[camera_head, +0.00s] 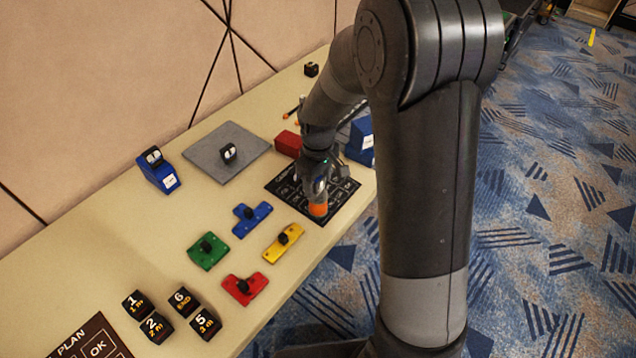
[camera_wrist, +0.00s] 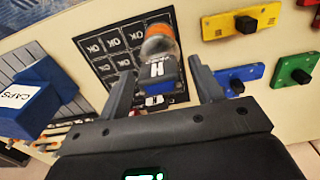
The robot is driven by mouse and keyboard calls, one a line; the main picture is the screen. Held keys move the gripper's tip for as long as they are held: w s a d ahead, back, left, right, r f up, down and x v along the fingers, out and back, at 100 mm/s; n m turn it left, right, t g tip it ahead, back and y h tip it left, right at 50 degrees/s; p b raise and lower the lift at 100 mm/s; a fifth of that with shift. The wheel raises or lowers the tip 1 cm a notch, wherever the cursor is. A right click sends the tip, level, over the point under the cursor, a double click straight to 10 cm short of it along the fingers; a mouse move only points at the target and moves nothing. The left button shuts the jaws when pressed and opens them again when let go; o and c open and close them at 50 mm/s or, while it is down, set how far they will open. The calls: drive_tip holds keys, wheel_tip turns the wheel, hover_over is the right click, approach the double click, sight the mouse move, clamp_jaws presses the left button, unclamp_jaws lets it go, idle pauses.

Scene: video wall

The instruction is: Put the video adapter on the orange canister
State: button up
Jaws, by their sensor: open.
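The orange canister (camera_head: 318,209) stands on the black printed mat under my gripper. In the wrist view the orange canister (camera_wrist: 160,30) shows near the top middle, with a greyish section beside the orange. My gripper (camera_head: 319,183) is open, with a finger on each side of the block; in the wrist view the gripper (camera_wrist: 165,88) shows clear gaps.
The black mat (camera_head: 285,186) has OK squares. Near it are a red block (camera_head: 288,144), a blue CAPS box (camera_wrist: 25,105), blue (camera_head: 251,219), yellow (camera_head: 284,242), green (camera_head: 207,251) and red (camera_head: 244,289) pieces. A grey plate (camera_head: 205,150) and blue block (camera_head: 160,178) stand behind.

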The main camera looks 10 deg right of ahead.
sight(319, 179)
wheel_tip(319, 179, up, 10)
drive_tip(key=shift+f, duration=0.1)
drive_tip(key=s+d+r+m+t, duration=0.2)
drive_tip(key=s+d+r+m, duration=0.2)
drive_tip(key=s+r, duration=0.3)
drive_tip(key=s+d+r+m+t, duration=0.3)
drive_tip(key=s+r, duration=0.4)
drive_tip(key=s, duration=0.8)
drive_tip(key=shift+s+d+m+t, duration=0.15)
drive_tip(key=shift+d+m+t, duration=0.15)
drive_tip(key=shift+d+m, duration=0.5)
drive_tip(key=shift+a, duration=0.25)
